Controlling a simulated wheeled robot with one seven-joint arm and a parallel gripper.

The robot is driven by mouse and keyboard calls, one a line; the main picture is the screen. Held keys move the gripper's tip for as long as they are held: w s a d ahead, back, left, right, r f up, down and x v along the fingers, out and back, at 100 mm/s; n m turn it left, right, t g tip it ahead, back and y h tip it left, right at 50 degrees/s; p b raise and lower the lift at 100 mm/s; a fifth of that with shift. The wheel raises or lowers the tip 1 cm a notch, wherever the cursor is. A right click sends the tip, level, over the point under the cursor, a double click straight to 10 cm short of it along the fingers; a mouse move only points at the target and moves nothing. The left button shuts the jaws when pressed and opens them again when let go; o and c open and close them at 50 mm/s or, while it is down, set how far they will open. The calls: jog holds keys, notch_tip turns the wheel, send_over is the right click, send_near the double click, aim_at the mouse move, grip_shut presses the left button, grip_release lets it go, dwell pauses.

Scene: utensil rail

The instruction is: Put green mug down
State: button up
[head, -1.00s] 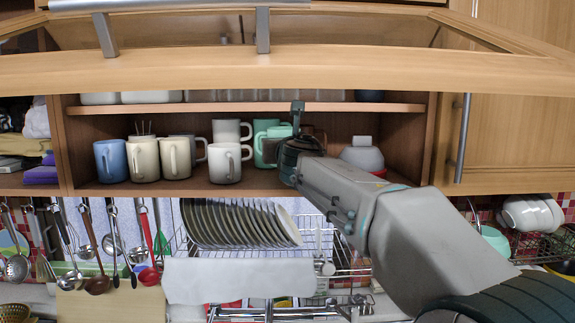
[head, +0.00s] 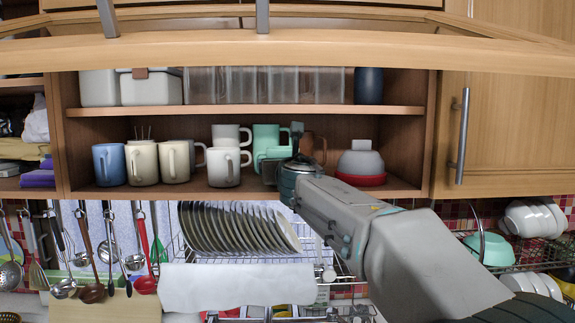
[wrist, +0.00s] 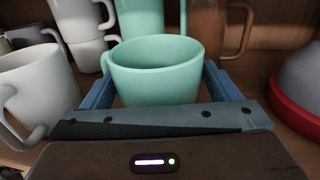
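The green mug (wrist: 155,75) sits between the two fingers of my gripper (wrist: 158,82) in the wrist view, with a finger against each side. In the head view, the mug (head: 277,153) shows only in part behind my gripper (head: 284,170), at the lower cabinet shelf. Its base is hidden, so I cannot tell whether it touches the shelf. Another green mug (head: 265,133) stands just behind it, and its lower part (wrist: 140,18) shows in the wrist view.
White mugs (head: 224,168) stand left of my gripper, with cream mugs (head: 174,162) and a blue mug (head: 109,164) further left. A brown mug (head: 318,142) is behind right. Grey and red bowls (head: 361,166) stand to the right. The upper shelf board (head: 245,110) runs above.

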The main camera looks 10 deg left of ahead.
jog(key=shift+r, duration=0.15)
jog(key=shift+s, duration=0.15)
jog(key=b+v, duration=0.2)
jog(key=v, duration=0.9)
jog(key=shift+s+d, duration=0.15)
jog(key=shift+s, duration=0.15)
jog(key=s+d+f+m+g+h, duration=0.3)
jog(key=d+f+m+h, duration=0.1)
jog(key=d+f+m, duration=0.6)
jog(key=s+d+f+m+g+h, duration=0.2)
jog(key=s+d+f+m+h, duration=0.15)
jog(key=d+f+m, duration=0.7)
jog(key=s+d+f+m+g, duration=0.3)
jog(key=s+f+m+g, duration=0.1)
jog(key=s+f+m, duration=0.4)
jog(key=s+d+f+m+g, duration=0.4)
jog(key=s+f+m, duration=0.4)
jog(key=s+m, duration=0.2)
jog(key=shift+s+f+m+y, duration=0.25)
jog(key=shift+f+m+y, duration=0.15)
jog(key=shift+m, duration=0.65)
